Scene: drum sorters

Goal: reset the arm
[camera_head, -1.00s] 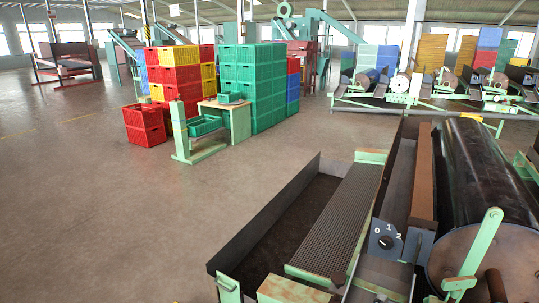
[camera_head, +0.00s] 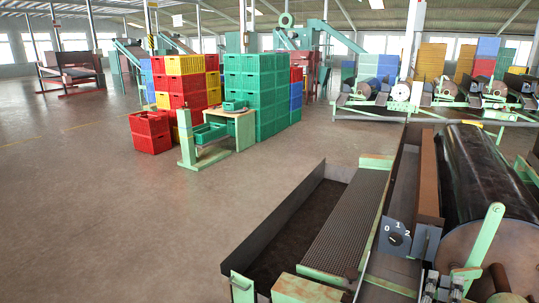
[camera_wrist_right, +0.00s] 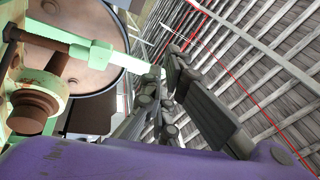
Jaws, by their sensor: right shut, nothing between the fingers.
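My right gripper (camera_head: 442,283) shows only as small dark parts at the bottom edge of the head view, in front of the drum machine. In the right wrist view its dark fingers (camera_wrist_right: 166,82) come together, shut and empty, above a purple body at the bottom. Beside them are the round drum end (camera_wrist_right: 95,50) and a pale green lever (camera_wrist_right: 85,52). In the head view the machine has a dark drum (camera_head: 485,175), a green lever (camera_head: 487,235) and a dial switch (camera_head: 395,238) marked 0, 1, 2. My left gripper is not in view.
A long trough (camera_head: 275,225) and a ribbed grey plate (camera_head: 348,222) lie left of the drum. Floor at the left (camera_head: 90,215) is clear.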

